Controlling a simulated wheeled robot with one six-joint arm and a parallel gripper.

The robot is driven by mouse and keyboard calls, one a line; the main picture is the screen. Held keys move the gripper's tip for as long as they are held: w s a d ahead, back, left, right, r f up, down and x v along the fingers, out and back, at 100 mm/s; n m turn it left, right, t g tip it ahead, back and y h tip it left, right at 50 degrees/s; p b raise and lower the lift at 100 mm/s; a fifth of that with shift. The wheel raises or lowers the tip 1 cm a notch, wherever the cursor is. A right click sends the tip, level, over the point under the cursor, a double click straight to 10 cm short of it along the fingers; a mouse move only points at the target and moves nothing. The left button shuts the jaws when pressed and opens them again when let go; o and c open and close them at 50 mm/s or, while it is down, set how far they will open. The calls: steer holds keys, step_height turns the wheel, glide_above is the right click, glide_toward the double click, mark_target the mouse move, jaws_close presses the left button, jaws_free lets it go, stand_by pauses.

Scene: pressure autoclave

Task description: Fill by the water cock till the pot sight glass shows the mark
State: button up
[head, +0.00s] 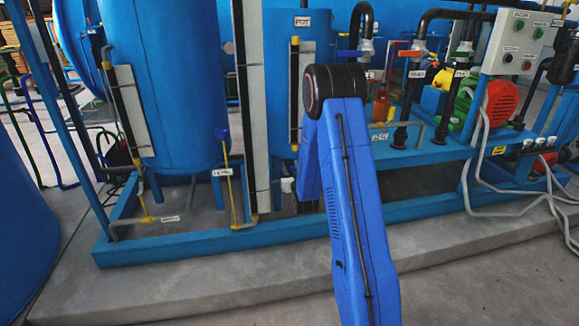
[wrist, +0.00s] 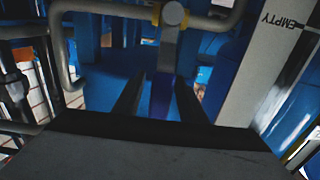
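The blue pot (head: 279,40) stands behind my arm in the head view. Its sight glass (head: 294,90) is a dark upright tube on a pale board; I cannot make out a water level or the mark. A blue-handled cock (head: 350,54) sits on the pipe right of the pot; its label is partly hidden by my arm. My gripper is hidden behind my arm in the head view. In the wrist view my gripper (wrist: 160,98) has its dark fingers apart, with a narrow blue piece between them below a grey valve stem (wrist: 168,48). I cannot tell whether they touch it.
A pale board marked EMPTY (wrist: 262,65) stands close on the right in the wrist view, and a bent grey pipe (wrist: 62,45) on the left. A red-handled cock (head: 411,53), a control box (head: 520,42) and a large blue tank (head: 170,80) flank the pot. The floor in front is clear.

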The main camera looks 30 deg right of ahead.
jaws_close()
steer(key=shift+s+d+f+m, duration=0.1)
steer(key=shift+s+d+m, duration=0.1)
steer(key=shift+d+m, duration=0.55)
steer(key=shift+s+d+f+m, duration=0.15)
steer(key=shift+d+m, duration=0.35)
steer(key=shift+m, duration=0.45)
steer(key=shift+r, duration=0.1)
jaws_free()
steer(key=shift+s, duration=0.1)
